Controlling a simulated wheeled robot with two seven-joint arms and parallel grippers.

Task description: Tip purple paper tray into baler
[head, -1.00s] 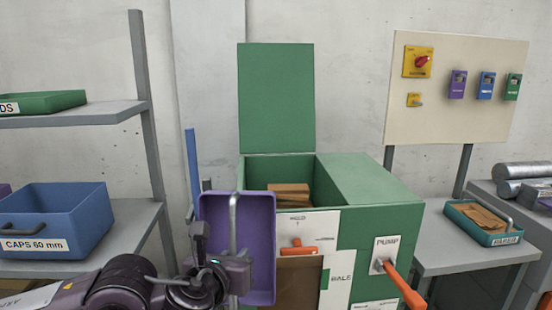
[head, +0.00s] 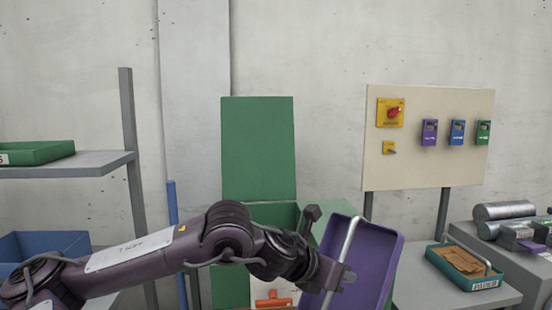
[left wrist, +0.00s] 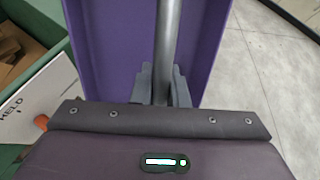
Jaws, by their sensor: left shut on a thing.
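The purple tray (head: 378,262) is empty inside where it shows. It is held steeply tilted, with its inside and grey bar handle (head: 345,245) facing me. My left gripper (head: 343,277) is shut on that handle, which also shows between the fingers (left wrist: 162,88) in the left wrist view. The green baler stands behind my arm, with its lid (head: 258,150) upright and open. The tray hangs in front of the baler's right part and hides it. In the left wrist view, brown pieces (left wrist: 14,48) lie in the baler's opening, left of the tray. My right gripper is not in view.
A shelf rack on the left holds a green bin (head: 38,152) and a blue bin (head: 45,245). On the right, a teal tray (head: 466,268) of brown paper sits on a grey table. A switch board (head: 425,165) stands behind it.

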